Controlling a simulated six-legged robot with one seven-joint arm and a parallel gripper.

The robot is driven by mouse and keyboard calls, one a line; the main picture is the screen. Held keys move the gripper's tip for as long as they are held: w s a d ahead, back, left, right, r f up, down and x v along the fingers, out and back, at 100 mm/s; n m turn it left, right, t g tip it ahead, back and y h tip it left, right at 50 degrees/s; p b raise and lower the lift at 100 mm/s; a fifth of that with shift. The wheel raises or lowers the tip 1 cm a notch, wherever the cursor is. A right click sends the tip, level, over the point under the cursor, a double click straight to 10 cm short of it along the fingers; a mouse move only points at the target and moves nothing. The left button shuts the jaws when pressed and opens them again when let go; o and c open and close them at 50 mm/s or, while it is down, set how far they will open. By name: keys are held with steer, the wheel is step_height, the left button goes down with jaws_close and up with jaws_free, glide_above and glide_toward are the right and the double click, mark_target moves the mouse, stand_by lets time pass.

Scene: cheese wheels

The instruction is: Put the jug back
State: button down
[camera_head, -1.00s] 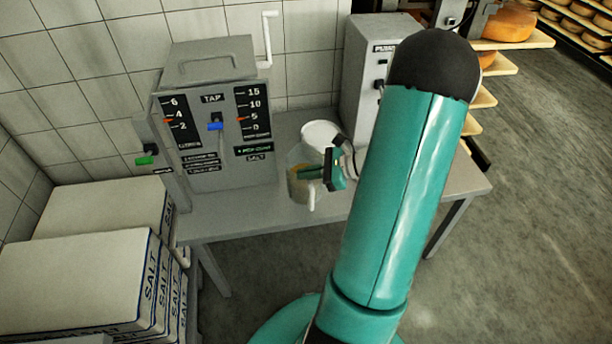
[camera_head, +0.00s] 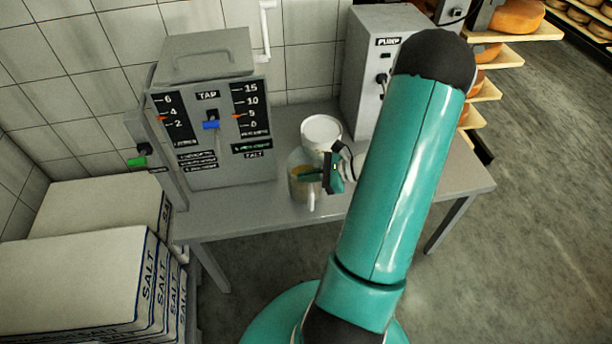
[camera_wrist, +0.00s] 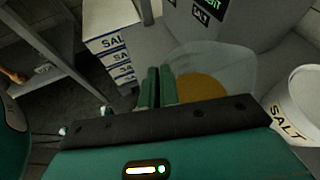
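A clear jug (camera_head: 297,186) with yellowish liquid sits low over the grey table, in front of the white salt bucket and to the right of the tap machine. Its pale handle points toward the front of the table. My gripper (camera_head: 309,174) reaches in from the right at the jug's handle side. In the wrist view the jug (camera_wrist: 225,68) shows its orange-yellow contents, and my gripper (camera_wrist: 158,85) has its two green fingers close together at the jug's edge. They look shut on the jug, though the grip itself is partly hidden. I cannot tell whether the jug touches the table.
The tap machine (camera_head: 215,125) stands to the left on the table (camera_head: 245,222). The white salt bucket (camera_head: 321,131) is close behind the jug. A pump box (camera_head: 372,85) stands behind my arm. Salt bags (camera_head: 75,275) are stacked at the lower left. The table front is clear.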

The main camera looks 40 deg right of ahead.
steer(key=shift+f, duration=0.6)
steer(key=shift+w+d+f, duration=0.1)
steer(key=shift+w+f, duration=0.2)
steer(key=shift+s+r, duration=0.15)
steer(key=shift+s, duration=0.1)
steer(key=c, duration=2.1)
jaws_free()
steer(key=shift+w+f, duration=0.15)
steer(key=shift+f, duration=0.1)
steer(key=o, duration=0.5)
steer(key=shift+r, duration=0.1)
